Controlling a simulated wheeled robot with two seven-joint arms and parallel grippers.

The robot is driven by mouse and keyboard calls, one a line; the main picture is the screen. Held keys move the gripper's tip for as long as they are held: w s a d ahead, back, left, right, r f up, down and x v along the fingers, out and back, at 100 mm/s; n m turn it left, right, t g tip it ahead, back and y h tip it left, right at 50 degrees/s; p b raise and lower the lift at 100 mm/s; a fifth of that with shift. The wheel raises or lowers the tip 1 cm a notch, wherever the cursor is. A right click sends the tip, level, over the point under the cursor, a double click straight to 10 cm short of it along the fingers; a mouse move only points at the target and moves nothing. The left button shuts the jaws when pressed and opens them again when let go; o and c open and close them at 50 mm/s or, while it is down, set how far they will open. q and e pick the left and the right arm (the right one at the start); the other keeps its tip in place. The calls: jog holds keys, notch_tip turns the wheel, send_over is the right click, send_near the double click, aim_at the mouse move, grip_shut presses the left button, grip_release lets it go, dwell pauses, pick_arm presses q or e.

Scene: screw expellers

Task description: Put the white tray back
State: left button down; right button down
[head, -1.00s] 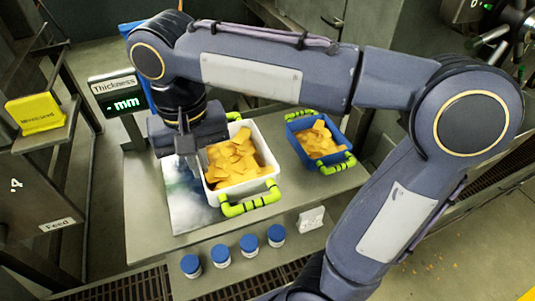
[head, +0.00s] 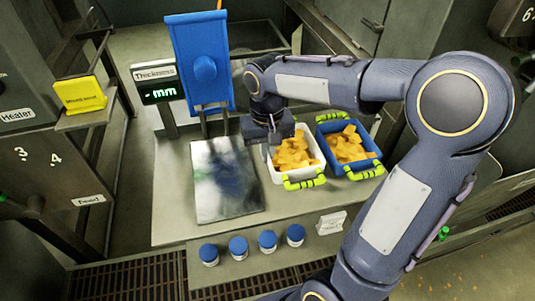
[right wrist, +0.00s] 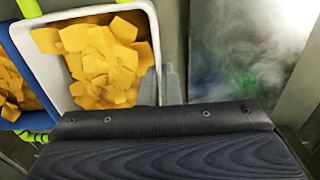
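The white tray (head: 275,172) holds yellow-orange chunks and has lime-green handles. It stands on the grey table between the metal plate and the blue tray, close beside the blue tray. My right gripper (head: 269,147) is at its left side, fingers pointing down. In the right wrist view the white tray (right wrist: 48,78) is at the upper left, and my right gripper's fingers (right wrist: 160,86) straddle its side wall, shut on it. My left gripper is not in view.
The blue tray (head: 369,143) with similar chunks is right of the white one. The shiny metal plate (head: 222,185) lies bare at left. Several blue-capped jars (head: 238,247) and a small white card (head: 330,222) line the front. A thickness display (head: 158,94) stands back left.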

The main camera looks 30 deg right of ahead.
jog(key=shift+f, duration=0.6)
jog(key=shift+f, duration=0.2)
jog(key=c, duration=1.6)
grip_release()
jog(key=shift+c, duration=0.2)
jog(key=shift+r, duration=0.1)
notch_tip(320, 180, up, 12)
jog(key=s+a+f+n+t+y, duration=0.1)
jog(key=s+a+f+t+y, duration=0.1)
jog(key=s, duration=0.6)
jog(key=s+a+f+n+t+y, duration=0.1)
jog(key=s+a+f+t, duration=0.2)
jog(key=s+f, duration=0.4)
jog(key=shift+s+a+f+t+y+p, duration=0.15)
jog(key=shift+s+a+t+y+p, duration=0.2)
jog(key=shift+s, duration=0.3)
